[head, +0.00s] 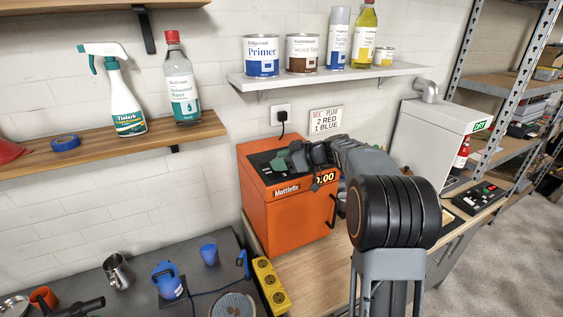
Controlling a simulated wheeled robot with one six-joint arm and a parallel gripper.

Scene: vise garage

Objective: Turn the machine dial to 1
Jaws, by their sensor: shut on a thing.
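The orange machine (285,215) labelled Mottlefix stands on the wooden bench in the head view. Its dark sloped control panel (258,164) is on top, and a display (325,178) on its front edge reads what looks like 0:00. My gripper (306,160) is at the right part of this panel, shut on what appears to be the dial. The dial itself is hidden behind my gripper, so its setting cannot be read. A small green part (278,163) shows on the panel just left of my gripper.
A sign (325,121) on the wall reads "2 RED 1 BLUE". A shelf (330,77) with cans and bottles hangs above. A grey machine (430,137) stands to the right, and a yellow power strip (270,286) lies at front left.

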